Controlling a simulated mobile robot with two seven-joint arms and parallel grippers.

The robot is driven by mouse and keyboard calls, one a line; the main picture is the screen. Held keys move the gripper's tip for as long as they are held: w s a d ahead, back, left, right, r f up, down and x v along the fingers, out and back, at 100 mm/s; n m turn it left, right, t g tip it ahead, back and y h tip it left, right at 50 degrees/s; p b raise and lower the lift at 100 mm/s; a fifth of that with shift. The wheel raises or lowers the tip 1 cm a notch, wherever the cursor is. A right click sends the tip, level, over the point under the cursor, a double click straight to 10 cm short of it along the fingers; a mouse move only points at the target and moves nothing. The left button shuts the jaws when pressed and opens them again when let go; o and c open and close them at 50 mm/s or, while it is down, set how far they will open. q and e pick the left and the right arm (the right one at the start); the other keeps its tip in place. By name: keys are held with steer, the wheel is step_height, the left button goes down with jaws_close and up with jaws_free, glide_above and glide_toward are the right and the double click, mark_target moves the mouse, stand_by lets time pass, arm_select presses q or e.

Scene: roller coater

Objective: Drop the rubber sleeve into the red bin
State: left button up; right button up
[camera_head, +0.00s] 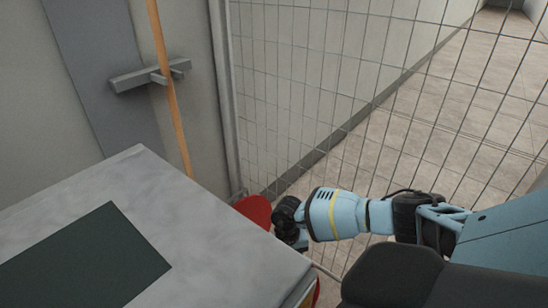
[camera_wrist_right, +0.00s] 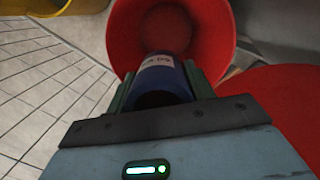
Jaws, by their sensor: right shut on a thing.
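The rubber sleeve (camera_wrist_right: 166,80) is a dark blue cylinder with a white label and a hollow, dark near end. My right gripper (camera_wrist_right: 161,84) is shut on it, with a green finger on each side. In the right wrist view the sleeve's far end points into the round opening of the red bin (camera_wrist_right: 216,32). I cannot tell how deep it reaches. In the head view a piece of red (camera_head: 254,209) shows beside the table corner, next to my right gripper (camera_head: 287,222); the sleeve is not visible there. My left gripper is not in view.
A grey table (camera_head: 215,233) with a dark mat (camera_head: 85,262) fills the lower left. A wire mesh fence (camera_head: 330,90) stands behind the arm. A wooden pole (camera_head: 166,80) leans in a wall bracket. Another red surface (camera_wrist_right: 275,100) lies right of the opening.

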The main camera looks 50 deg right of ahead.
steer(key=shift+s, duration=0.1)
step_height(320, 180, down, 6)
steer(key=b, duration=0.3)
steer(key=shift+b, duration=0.3)
steer(key=o, duration=1.1)
steer(key=shift+o, duration=0.2)
